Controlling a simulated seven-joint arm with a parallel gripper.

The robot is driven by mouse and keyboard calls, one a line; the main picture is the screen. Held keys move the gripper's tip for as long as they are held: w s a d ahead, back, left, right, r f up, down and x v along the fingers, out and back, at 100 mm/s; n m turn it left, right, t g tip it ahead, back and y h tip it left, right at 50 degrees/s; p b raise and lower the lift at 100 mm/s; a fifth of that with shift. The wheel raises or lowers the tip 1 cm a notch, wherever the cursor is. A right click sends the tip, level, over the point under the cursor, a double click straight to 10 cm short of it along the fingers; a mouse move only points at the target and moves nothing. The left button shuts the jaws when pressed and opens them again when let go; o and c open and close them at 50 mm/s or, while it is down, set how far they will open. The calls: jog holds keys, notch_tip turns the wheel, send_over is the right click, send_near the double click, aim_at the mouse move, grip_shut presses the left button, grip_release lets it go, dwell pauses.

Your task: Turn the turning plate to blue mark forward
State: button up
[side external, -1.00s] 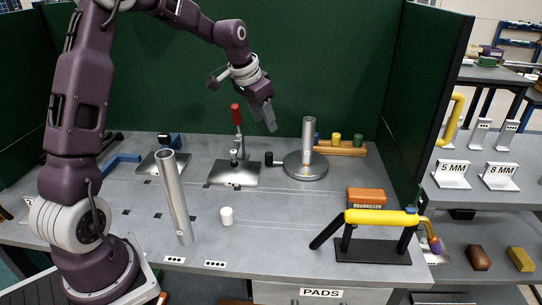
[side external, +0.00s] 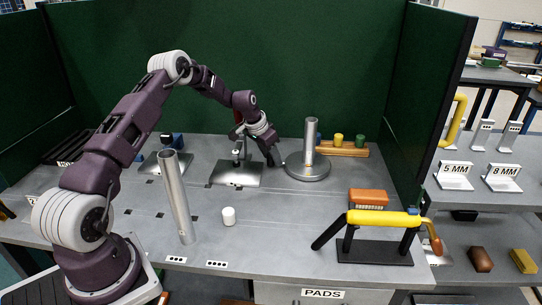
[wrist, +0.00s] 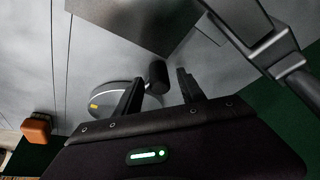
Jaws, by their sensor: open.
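The turning plate (side external: 308,173) is a round grey disc with an upright metal tube on it, at the back of the bench. A small yellow-orange mark shows near the tube's foot, and in the wrist view on the plate (wrist: 112,96). I cannot make out a blue mark. The plate's black knob (wrist: 157,74) sticks out at its left side; my gripper hides it in the side view. My gripper (side external: 272,160) is low beside the plate's left edge. In the wrist view my gripper (wrist: 160,88) is open, with the knob between or just beyond its fingertips; contact is unclear.
A clamp with a red handle on a metal plate (side external: 236,173) stands close left of my gripper. A wooden rack (side external: 342,150) with coloured pegs is behind the turning plate. A leaning tube (side external: 177,195), white cylinder (side external: 228,216) and yellow-handled stand (side external: 375,250) are nearer the front.

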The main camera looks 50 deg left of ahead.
grip_shut()
jog(key=shift+s+f, duration=0.15)
dwell(1.3)
